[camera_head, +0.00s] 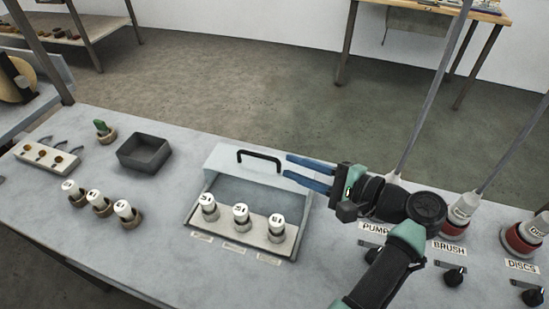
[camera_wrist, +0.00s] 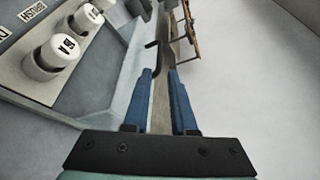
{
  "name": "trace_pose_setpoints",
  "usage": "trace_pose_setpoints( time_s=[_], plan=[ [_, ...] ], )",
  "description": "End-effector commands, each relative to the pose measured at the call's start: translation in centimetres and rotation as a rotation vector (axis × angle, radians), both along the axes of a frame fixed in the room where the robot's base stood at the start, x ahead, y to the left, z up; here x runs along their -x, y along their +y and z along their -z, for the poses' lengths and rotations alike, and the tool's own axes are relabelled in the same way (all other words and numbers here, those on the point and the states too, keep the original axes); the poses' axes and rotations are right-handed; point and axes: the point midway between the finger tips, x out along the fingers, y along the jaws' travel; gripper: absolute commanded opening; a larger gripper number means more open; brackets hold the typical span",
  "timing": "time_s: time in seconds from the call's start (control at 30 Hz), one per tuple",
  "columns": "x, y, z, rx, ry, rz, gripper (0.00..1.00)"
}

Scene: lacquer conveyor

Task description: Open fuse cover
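The fuse cover (camera_head: 228,158) is a pale panel with a black bar handle (camera_head: 260,156). It stands raised at the back of the fuse box, and the fuses in front of it are uncovered. The box holds a row of white-capped fuses (camera_head: 241,213); two of them show in the wrist view (camera_wrist: 68,46). My gripper (camera_head: 287,170) is open and empty, its blue fingers pointing left, just right of the handle.
An open dark tray (camera_head: 145,152) and three white-capped fuses in round holders (camera_head: 100,202) stand to the left. Knobs and red-based posts (camera_head: 455,226) stand to the right, with thin upright rods near my arm. The counter (camera_head: 165,248) is clear in front.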

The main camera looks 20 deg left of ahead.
Motion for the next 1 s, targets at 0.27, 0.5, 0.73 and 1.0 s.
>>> trace_pose_setpoints(
  time_s=[0.27,0.5,0.73,1.0],
  plan=[
    [1.1,-3.0,-0.7,0.0,0.0,0.0,0.25],
    [1.1,-3.1,-0.8,0.0,0.0,0.0,0.25],
    [1.1,-3.1,-0.8,0.0,0.0,0.0,0.25],
    [-1.2,-3.8,-3.5,0.168,-0.143,0.096,0.25]
  ],
)
